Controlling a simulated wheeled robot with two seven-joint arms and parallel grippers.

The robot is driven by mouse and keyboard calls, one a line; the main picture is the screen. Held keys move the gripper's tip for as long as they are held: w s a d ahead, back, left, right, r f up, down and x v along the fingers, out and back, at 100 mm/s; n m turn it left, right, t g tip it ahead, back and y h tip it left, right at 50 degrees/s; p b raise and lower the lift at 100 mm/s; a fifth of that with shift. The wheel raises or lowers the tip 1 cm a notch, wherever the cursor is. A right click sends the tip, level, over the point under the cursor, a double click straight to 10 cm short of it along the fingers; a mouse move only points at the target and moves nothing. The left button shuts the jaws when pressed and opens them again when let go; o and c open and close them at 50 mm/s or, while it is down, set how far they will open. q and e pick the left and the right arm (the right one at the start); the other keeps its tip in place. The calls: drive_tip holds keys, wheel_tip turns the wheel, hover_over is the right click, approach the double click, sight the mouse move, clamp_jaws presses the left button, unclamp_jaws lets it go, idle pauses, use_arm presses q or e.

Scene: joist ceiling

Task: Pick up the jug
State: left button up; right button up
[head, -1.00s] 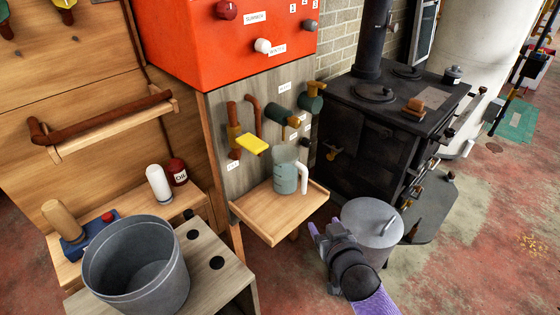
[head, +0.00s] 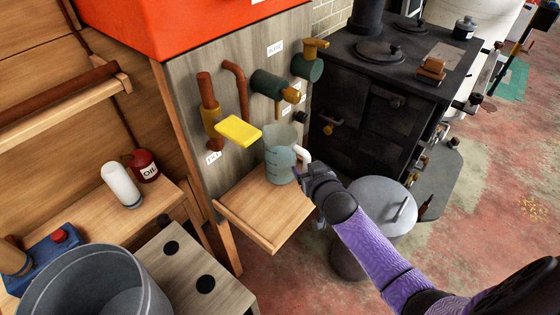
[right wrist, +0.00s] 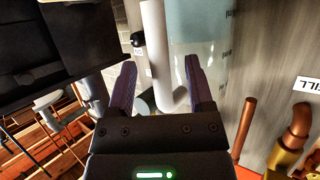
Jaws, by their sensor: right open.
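The jug (head: 280,158) is pale blue-green and see-through, with a white handle (head: 303,155) on its right side. It stands upright on a small wooden shelf (head: 262,215). My right gripper (head: 306,175) is at the handle side of the jug, open. In the right wrist view, the white handle (right wrist: 153,50) runs between the two spread fingers of my gripper (right wrist: 159,75), and the jug body (right wrist: 203,40) is behind the right finger. I cannot tell whether a finger touches it. My left gripper is not in view.
A black stove (head: 360,110) stands at the right. A grey lidded drum (head: 372,205) is below my right arm. A grey bucket (head: 95,285) is at the lower left.

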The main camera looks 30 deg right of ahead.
drive_tip(key=shift+w+f, duration=0.35)
drive_tip(key=shift+w, duration=0.1)
drive_tip(key=shift+r, duration=0.15)
clamp_jaws()
idle(0.4)
idle(0.5)
